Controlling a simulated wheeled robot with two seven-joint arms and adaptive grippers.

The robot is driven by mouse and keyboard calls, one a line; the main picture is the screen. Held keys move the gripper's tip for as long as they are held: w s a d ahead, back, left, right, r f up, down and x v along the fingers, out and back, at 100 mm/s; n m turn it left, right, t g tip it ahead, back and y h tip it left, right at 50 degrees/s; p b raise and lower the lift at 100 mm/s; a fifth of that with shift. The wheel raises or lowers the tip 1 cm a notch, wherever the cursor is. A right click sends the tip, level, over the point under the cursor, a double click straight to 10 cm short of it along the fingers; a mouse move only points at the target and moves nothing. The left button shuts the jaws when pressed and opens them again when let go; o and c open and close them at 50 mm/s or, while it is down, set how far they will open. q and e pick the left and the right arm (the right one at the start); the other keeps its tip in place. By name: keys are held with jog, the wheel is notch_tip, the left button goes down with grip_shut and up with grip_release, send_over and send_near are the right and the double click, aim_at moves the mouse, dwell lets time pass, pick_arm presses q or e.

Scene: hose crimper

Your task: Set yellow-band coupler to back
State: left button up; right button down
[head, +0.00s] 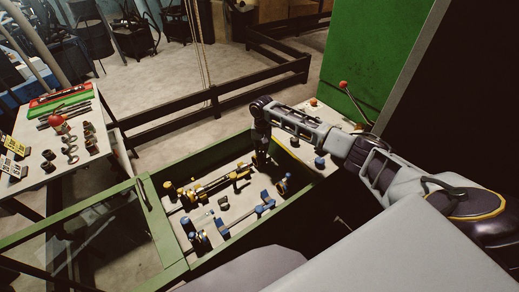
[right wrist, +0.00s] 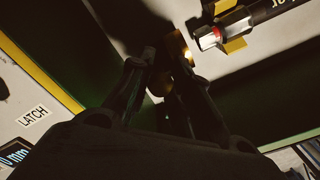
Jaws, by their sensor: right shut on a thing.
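My right gripper (head: 262,162) reaches down into the green-framed machine bed (head: 153,205), near the right end of a dark rod assembly with yellow bands (head: 213,184). In the right wrist view its fingers (right wrist: 168,68) are closed together on a small gold-coloured piece (right wrist: 178,46). It may be the yellow-band coupler, but shadow and the fingers hide most of it. My left gripper is out of view.
A blue-banded rod assembly (head: 250,216) lies nearer in the bed. A side panel (head: 308,150) with a red-knobbed lever (head: 344,86) stands right, below a green cabinet (head: 370,50). A white table (head: 75,150) with couplers and tools stands left.

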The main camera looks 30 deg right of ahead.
jog(key=shift+d, duration=0.25)
jog(key=c, duration=1.3)
grip_release()
jog(key=shift+d, duration=0.1)
jog(key=shift+r, duration=0.15)
jog(key=shift+r, duration=0.2)
notch_tip(320, 180, up, 11)
jog(key=shift+r, duration=0.15)
